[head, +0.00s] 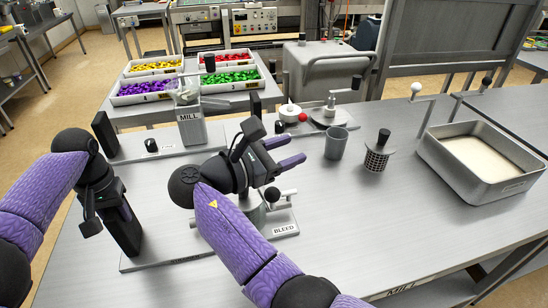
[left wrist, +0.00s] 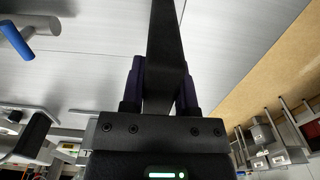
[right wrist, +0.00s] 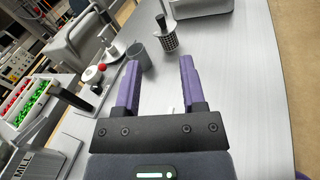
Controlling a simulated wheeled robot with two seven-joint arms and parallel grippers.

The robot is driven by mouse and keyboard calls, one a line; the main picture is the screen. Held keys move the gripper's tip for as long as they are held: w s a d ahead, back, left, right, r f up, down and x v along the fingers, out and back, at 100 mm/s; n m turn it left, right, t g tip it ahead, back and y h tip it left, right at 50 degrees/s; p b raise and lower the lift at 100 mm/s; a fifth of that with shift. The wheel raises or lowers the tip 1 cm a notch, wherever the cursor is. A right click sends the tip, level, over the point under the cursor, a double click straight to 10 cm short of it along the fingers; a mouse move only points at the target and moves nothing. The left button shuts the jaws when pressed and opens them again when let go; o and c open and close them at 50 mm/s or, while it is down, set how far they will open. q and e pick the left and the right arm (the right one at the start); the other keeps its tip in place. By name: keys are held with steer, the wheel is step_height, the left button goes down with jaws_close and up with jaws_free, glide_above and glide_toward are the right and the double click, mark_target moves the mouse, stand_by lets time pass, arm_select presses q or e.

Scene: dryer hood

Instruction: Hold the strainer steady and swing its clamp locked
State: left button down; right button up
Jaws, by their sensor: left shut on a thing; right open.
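A mesh basket strainer (head: 376,158) with a black handle stands upright on the table, right of the grey cup; it also shows in the right wrist view (right wrist: 168,40). My left gripper (left wrist: 160,85) is shut on a black upright bar (head: 124,232) at the left end of a flat metal plate. My right gripper (head: 297,149) is open and empty, with fingers above the table left of the cup. Below it is a fixture labelled BLEED (head: 285,229) with a black ball knob (head: 272,194), partly hidden by my right arm. I cannot tell which part is the clamp.
A grey cup (head: 336,144) stands between my right gripper and the strainer. A metal tray of pale material (head: 432,152) is at the right. A MILL unit (head: 191,130) and bins of coloured pieces (head: 155,69) are behind. A blue-tipped rod (left wrist: 17,40) shows in the left wrist view.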

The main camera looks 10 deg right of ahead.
arm_select(q)
steer(key=shift+s+f, duration=0.1)
steer(key=shift+f, duration=0.2)
arm_select(e)
steer(key=w+d+f+m+y, duration=0.1)
steer(key=d+f+y, duration=0.1)
steer(key=w+d+f+m+g+y, duration=0.1)
steer(key=d+f+y, duration=0.1)
steer(key=d+f, duration=0.1)
steer(key=w+d+f+m+y, duration=0.1)
steer(key=d+f+m+y, duration=0.1)
steer(key=d+f, duration=0.1)
steer(key=shift+d+g+y, duration=0.25)
steer(key=shift+g+y, duration=0.05)
steer(key=shift+g, duration=0.1)
jaws_close()
step_height(320, 180, down, 3)
steer(key=d+m+g+y, duration=0.1)
steer(key=d+m+y, duration=0.2)
steer(key=m+y, duration=0.35)
steer(key=s+r+m+y, duration=0.3)
steer(key=s+r+y, duration=0.1)
steer(key=r+y, duration=0.6)
steer(key=a+f, duration=0.7)
steer(key=a, duration=0.3)
steer(key=shift+w+f+y, duration=0.3)
steer(key=shift+y, duration=0.15)
